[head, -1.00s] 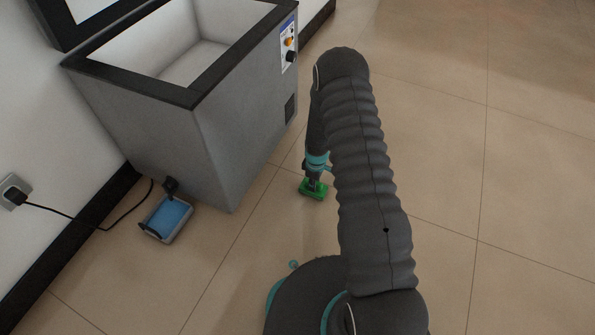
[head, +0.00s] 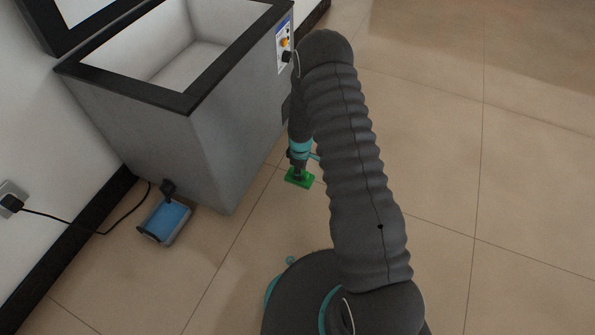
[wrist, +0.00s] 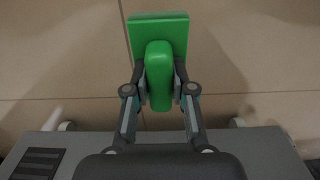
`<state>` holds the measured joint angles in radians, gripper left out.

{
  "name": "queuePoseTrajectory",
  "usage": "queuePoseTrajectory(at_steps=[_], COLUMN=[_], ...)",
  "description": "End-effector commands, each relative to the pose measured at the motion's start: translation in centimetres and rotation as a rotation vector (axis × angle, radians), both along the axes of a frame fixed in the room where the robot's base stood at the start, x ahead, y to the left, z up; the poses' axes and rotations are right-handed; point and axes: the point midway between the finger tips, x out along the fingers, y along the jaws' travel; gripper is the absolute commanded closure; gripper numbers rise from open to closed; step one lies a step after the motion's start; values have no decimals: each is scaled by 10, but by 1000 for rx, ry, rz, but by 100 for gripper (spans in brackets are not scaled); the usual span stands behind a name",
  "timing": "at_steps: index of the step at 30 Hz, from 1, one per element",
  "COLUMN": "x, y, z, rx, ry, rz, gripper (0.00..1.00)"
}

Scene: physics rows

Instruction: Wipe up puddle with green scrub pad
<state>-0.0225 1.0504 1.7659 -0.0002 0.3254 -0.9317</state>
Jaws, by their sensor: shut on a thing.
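The green scrub pad (head: 299,178) is a flat green block with a raised handle. In the head view it is below my gripper (head: 297,165), just right of the chest freezer's lower edge. In the wrist view the scrub pad (wrist: 176,28) lies flat side down over the tiles, and my gripper (wrist: 160,88) is shut on its handle, one finger on each side. I cannot tell whether the pad touches the floor. I cannot make out a puddle in either view; my arm hides part of the floor.
A blue-topped tray-like box (head: 166,221) lies on the floor, near a cord from the wall outlet (head: 12,195). Tiles on the right are clear.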

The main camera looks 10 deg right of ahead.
Motion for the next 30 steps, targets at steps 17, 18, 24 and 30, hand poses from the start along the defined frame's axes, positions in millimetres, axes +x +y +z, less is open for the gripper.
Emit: queuePoseTrajectory(at_steps=[17, 18, 24, 30], x=[0, 0, 3, 22], y=[-2, -2, -2, -3], z=[31, 31, 30, 53], rx=[0, 0, 0, 0], ry=[0, 0, -1, -4], rz=[-3, -3, -4, -6], gripper=[100, 100, 100, 100])
